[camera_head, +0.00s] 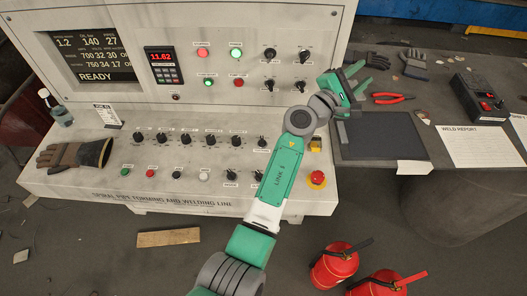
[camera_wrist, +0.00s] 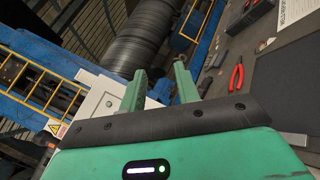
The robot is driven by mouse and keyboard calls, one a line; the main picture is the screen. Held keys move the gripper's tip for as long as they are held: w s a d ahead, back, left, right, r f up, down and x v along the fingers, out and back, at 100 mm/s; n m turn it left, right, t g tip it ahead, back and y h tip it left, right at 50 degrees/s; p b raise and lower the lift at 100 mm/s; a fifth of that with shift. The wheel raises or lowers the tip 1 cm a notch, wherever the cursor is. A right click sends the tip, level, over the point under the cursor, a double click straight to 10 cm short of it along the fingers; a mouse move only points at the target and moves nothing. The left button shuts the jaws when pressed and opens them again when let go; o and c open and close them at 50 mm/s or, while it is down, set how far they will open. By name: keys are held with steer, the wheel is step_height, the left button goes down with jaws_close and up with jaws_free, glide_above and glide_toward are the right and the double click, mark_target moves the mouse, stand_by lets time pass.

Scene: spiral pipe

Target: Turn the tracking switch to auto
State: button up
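The control console has an upright panel (camera_head: 215,30) and a sloping desk (camera_head: 100,190). Black rotary switches sit on the upright panel, such as the upper one (camera_head: 270,54) and lower one (camera_head: 300,86) at its right. More black knobs (camera_head: 186,138) run in a row along the desk, with two small switches (camera_head: 231,175) below. The labels are too small to read, so I cannot tell which is the tracking switch. My gripper (camera_head: 364,76) is right of the panel, above the side table, apart from every switch. Its fingers (camera_wrist: 160,85) stand apart with nothing between them.
Brown gloves (camera_head: 75,156) lie on the desk's left. A red emergency button (camera_head: 317,179) is at its right. The side table holds a black mat (camera_head: 380,137), red pliers (camera_head: 392,98) and a black control box (camera_head: 478,95). Red fire extinguishers (camera_head: 334,268) stand in front.

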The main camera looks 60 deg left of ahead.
step_height(320, 180, down, 3)
steer(key=d+m+g+h+b, duration=0.25)
steer(key=m+h, duration=0.25)
steer(key=m, duration=0.3)
steer(key=m+g+y+b, duration=0.5)
steer(key=m+g+b, duration=0.2)
steer(key=g, duration=0.9)
glide_toward(262, 140)
steer(key=shift+t, duration=0.35)
steer(key=b+x, duration=0.1)
steer(key=x, duration=0.1)
steer(key=b+x, duration=0.1)
steer(key=x, duration=0.2)
steer(key=b+x, duration=0.1)
steer(key=x, duration=0.2)
steer(key=shift+s+f, duration=0.1)
steer(key=shift+s, duration=0.2)
steer(key=shift+h, duration=0.3)
steer(key=shift+c, duration=0.2)
jaws_close()
